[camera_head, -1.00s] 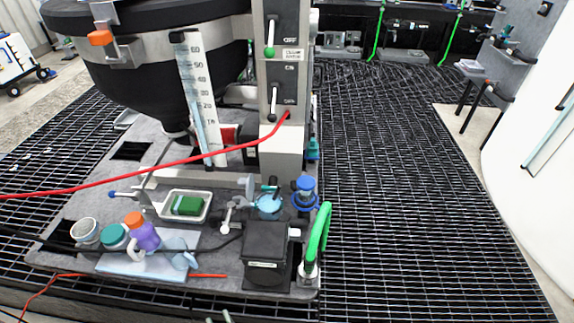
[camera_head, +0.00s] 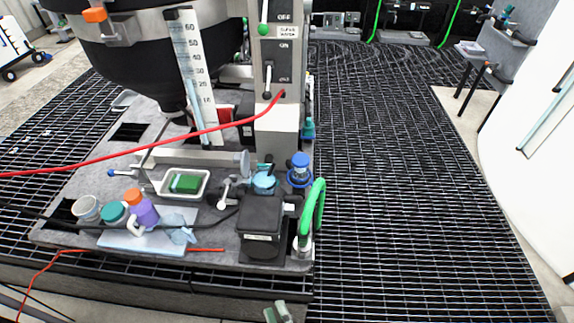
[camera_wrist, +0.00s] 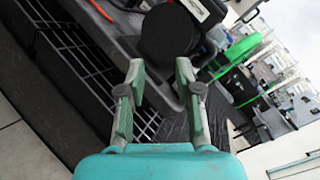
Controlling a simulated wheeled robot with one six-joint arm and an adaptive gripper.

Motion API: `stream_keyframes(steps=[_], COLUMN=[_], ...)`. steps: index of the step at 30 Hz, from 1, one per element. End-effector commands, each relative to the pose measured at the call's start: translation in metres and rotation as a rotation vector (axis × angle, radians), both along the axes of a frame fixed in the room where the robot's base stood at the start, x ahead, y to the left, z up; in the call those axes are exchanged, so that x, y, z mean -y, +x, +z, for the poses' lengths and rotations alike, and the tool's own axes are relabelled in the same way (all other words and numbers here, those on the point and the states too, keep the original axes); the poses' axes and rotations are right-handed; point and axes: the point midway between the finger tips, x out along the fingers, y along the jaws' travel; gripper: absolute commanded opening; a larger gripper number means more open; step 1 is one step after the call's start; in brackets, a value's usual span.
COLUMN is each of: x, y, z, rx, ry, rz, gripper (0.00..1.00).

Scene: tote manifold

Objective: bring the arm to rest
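My gripper (camera_wrist: 158,88) shows in the wrist view with its two green-padded fingers apart and nothing between them. In the head view only its fingertips (camera_head: 278,312) show at the bottom edge, in front of the grey platform (camera_head: 215,252). The fingers are clear of the equipment. The rest of my arm is hidden below the picture. In the wrist view a black round-ended part (camera_wrist: 168,38) lies beyond the fingertips, and a green hose (camera_wrist: 228,66) is to their right.
On the platform stand a black box (camera_head: 262,228), a green hose loop, blue valves (camera_head: 300,168), a white tray (camera_head: 163,187) with a green block, and several bottles. A red cable (camera_head: 110,156) crosses in front of the tank. Dark grating on the right is free.

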Motion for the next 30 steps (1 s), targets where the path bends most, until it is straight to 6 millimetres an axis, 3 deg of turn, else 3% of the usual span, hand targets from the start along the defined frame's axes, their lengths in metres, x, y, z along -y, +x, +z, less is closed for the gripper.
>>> stream_keyframes(steps=[1, 3, 12, 21, 27, 30], x=[0.023, 0.051, 0.142, 0.192, 0.207, 0.21], y=[-0.009, -0.023, -0.095, -0.168, -0.2, -0.208], z=[0.003, 0.01, 0.049, 0.101, 0.133, 0.142], rx=[0.034, 0.093, 0.277, 0.346, 0.35, 0.349], ry=[-0.098, -0.264, -1.009, -1.761, -2.152, -2.265], rz=[-0.024, -0.049, -0.119, -0.072, 0.03, 0.074], gripper=[0.34, 0.34, 0.34, 0.34, 0.34, 0.34])
